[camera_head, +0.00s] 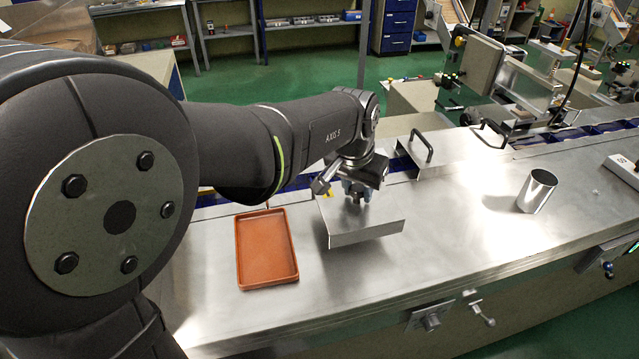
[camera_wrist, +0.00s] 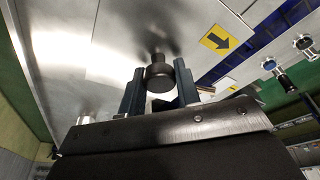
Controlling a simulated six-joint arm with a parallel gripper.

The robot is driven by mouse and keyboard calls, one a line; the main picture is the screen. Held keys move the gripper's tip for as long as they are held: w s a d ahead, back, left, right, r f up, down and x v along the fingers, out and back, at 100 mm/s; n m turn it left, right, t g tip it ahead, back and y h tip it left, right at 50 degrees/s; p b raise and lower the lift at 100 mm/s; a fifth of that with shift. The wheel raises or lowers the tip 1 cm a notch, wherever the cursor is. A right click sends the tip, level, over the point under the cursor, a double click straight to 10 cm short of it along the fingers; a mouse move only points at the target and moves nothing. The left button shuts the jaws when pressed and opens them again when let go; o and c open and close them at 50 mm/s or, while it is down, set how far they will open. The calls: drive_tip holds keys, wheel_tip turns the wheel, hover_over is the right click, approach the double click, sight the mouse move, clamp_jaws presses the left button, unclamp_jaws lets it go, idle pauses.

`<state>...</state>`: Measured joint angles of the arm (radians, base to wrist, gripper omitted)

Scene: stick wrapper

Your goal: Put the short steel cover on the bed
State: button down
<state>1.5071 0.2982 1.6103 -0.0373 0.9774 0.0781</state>
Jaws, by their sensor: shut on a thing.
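The short steel cover (camera_head: 375,226) is a thin bent plate with a turned-down front lip, below my gripper in the head view. My gripper (camera_head: 357,197) points down at its top. In the wrist view, a dark round knob (camera_wrist: 158,76) stands between the two fingers of my gripper (camera_wrist: 160,92), and they are shut on it. The cover looks slightly turned relative to the bed's front edge. The steel bed (camera_head: 400,285) is the long shiny surface beneath it. I cannot tell how far the cover's lower edges are from the bed.
An orange-brown tray (camera_head: 266,250) lies left of the cover. Behind it to the right are dark handles (camera_head: 421,145) on steel plates. A steel cup (camera_head: 537,190) stands farther right, and a white box (camera_head: 622,172) sits at the right edge. Bed between cover and cup is clear.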

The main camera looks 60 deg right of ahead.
sight(357, 202)
drive_tip(key=shift+f, duration=1.9)
drive_tip(key=shift+f, duration=0.1)
drive_tip(key=c, duration=1.1)
unclamp_jaws()
drive_tip(key=shift+f, duration=0.1)
drive_tip(key=shift+o, duration=0.2)
drive_tip(key=v, duration=1.2)
drive_tip(key=shift+r, duration=0.2)
drive_tip(key=shift+f, duration=0.1)
